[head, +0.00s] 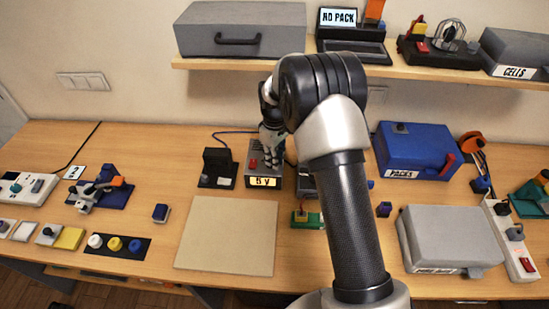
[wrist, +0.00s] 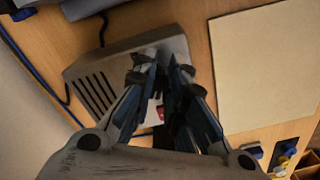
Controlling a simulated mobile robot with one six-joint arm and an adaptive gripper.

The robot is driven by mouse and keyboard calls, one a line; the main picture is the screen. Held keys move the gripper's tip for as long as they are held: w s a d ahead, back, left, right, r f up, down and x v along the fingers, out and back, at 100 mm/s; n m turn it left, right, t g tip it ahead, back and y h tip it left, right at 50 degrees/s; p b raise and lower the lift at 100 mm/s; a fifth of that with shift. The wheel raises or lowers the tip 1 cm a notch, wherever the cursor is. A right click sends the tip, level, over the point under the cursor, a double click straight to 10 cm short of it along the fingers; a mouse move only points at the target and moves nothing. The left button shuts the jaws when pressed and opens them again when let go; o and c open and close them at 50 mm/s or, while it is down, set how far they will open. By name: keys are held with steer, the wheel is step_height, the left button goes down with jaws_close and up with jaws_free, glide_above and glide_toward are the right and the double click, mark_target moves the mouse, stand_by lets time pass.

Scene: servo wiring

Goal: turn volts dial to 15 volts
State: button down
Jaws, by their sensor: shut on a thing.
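The grey power supply (head: 257,163) stands on the table behind the beige mat. Its lit yellow display (head: 263,182) reads "5 V", and a red switch (head: 252,164) is on its top. In the wrist view the supply (wrist: 100,75) shows its dark vent slots, and part of the red switch (wrist: 160,112) shows between the fingers. My gripper (head: 271,146) is over the top of the supply, pointing down. In the wrist view its fingers (wrist: 162,68) are close together, shut on the volts dial, which they hide.
A dark block on a base (head: 217,167) stands just left of the supply. The beige mat (head: 226,235) in front is bare. A green-based part (head: 307,219) lies near my arm. A shelf (head: 230,62) with a grey case runs above.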

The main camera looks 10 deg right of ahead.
steer(key=m, duration=0.5)
steer(key=shift+s+a+m+p, duration=0.2)
steer(key=shift+a+m+p, duration=0.1)
steer(key=shift+p, duration=0.1)
steer(key=m, duration=0.6)
steer(key=shift+a, duration=0.4)
steer(key=m, duration=0.4)
steer(key=m+p, duration=0.1)
steer(key=m, duration=0.1)
steer(key=shift+w+a+m, duration=0.3)
steer(key=m, duration=0.5)
steer(key=shift+w+a+m, duration=0.15)
steer(key=shift+w+m, duration=0.15)
steer(key=c, duration=1.6)
jaws_free()
